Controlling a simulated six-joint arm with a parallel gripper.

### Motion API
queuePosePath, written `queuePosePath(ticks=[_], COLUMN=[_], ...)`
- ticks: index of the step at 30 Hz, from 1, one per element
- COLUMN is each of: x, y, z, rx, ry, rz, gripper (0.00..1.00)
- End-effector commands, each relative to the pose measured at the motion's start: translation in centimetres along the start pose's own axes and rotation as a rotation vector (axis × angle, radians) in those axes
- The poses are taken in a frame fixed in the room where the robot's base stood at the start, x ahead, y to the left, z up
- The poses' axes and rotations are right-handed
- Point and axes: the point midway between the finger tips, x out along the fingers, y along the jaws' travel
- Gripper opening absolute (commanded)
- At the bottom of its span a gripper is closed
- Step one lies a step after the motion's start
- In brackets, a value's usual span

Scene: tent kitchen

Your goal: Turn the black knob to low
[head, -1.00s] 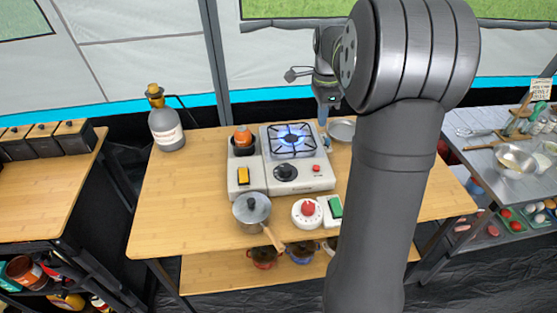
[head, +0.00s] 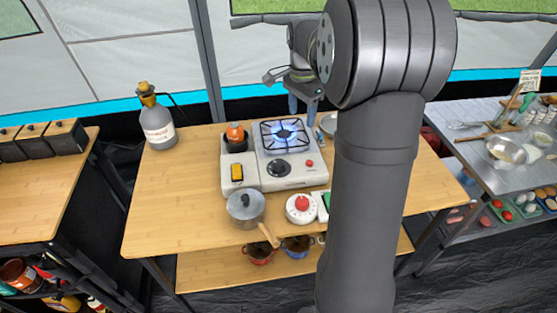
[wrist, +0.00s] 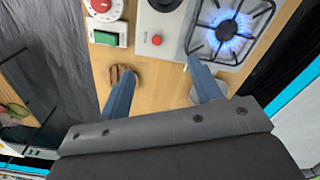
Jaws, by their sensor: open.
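The black knob (head: 279,168) sits on the front face of the white camp stove (head: 300,180), below the lit burner (head: 286,134) with its blue flame. In the wrist view the black knob (wrist: 165,3) is cut off by the top edge. My gripper (head: 303,106) is raised behind the stove's right rear side, apart from the knob. The knob's pointer direction is too small to read.
A red button (head: 309,162) is right of the knob. A yellow switch (head: 237,172) and an orange-topped item (head: 235,135) are left. A gas bottle (head: 158,125) stands at the back left.

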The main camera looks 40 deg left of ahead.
Motion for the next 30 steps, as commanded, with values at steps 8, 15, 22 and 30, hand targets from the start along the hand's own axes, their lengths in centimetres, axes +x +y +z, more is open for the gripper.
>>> queuePosePath(ticks=[8,15,22,30], x=[-0.2,-0.3,1.3,6.9], y=[-2.2,-2.9,-2.9,-2.8], z=[4.8,6.7,6.8,6.7], rx=[-0.650,-0.944,-0.978,-0.976], ry=[0.015,0.021,0.019,0.017], rz=[0.015,0.026,0.029,0.030], gripper=[0.58,0.58,0.58,0.58])
